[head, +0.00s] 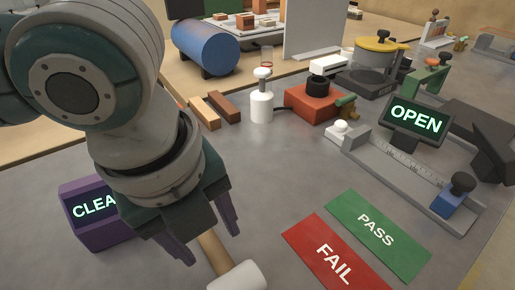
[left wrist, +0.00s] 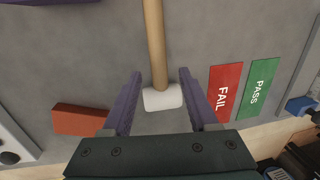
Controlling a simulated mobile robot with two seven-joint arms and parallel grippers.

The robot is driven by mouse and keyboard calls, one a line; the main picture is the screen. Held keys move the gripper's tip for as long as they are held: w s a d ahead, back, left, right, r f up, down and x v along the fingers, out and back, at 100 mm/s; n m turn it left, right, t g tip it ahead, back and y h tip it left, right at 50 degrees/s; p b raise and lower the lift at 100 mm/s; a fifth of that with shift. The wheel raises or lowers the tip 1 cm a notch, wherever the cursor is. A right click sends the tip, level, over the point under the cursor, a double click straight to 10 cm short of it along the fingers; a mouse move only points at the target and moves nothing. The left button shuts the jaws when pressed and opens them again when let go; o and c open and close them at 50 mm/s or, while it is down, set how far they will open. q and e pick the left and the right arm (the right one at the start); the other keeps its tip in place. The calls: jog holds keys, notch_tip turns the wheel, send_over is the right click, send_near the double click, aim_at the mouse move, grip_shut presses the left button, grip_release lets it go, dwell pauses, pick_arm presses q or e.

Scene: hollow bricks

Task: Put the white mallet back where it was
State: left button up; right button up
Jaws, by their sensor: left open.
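The white mallet lies on the grey bench top, its white head (head: 238,279) at the bottom edge of the head view and its wooden handle (head: 211,250) partly hidden by my gripper. In the left wrist view the white head (left wrist: 163,99) shows between my fingers and the handle (left wrist: 154,42) runs up and away. My left gripper (head: 209,247) is open above the mallet, with one finger on each side in the left wrist view (left wrist: 160,76). No contact is visible. My right gripper is not in view.
A purple display box (head: 93,228) stands left of my gripper. Red FAIL (head: 333,258) and green PASS (head: 378,235) mats lie to the right, beside a measuring rail with an OPEN display (head: 417,118). A red-brown brick (left wrist: 80,119) lies left of the mallet in the wrist view.

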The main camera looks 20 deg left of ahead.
pick_arm(q)
notch_tip(320, 180, up, 9)
jog(key=s+p, duration=0.1)
jog(key=p, duration=0.1)
jog(key=s+d+n+t+h, duration=0.1)
jog(key=s+d+n+h, duration=0.15)
jog(key=d+n, duration=0.4)
jog(key=s+a+f+n+y, duration=0.1)
jog(key=s+a+f+n, duration=0.1)
jog(key=a+n, duration=0.2)
jog(key=s+a+f+n+y, duration=0.1)
jog(key=s+a+f+n, duration=0.1)
jog(key=a+n, duration=0.2)
jog(key=s+a+f+n+t+y, duration=0.1)
jog(key=s+a+f+n, duration=0.1)
jog(key=n, duration=0.7)
jog(key=shift+s+a+f, duration=0.1)
jog(key=shift+s+a, duration=0.2)
jog(key=shift+a, duration=0.35)
jog(key=shift+s+a+f, duration=0.1)
jog(key=shift+s+a, duration=0.15)
jog(key=shift+a, duration=0.4)
notch_tip(320, 180, up, 46)
jog(key=p, duration=4.6)
jog(key=shift+r, duration=0.15)
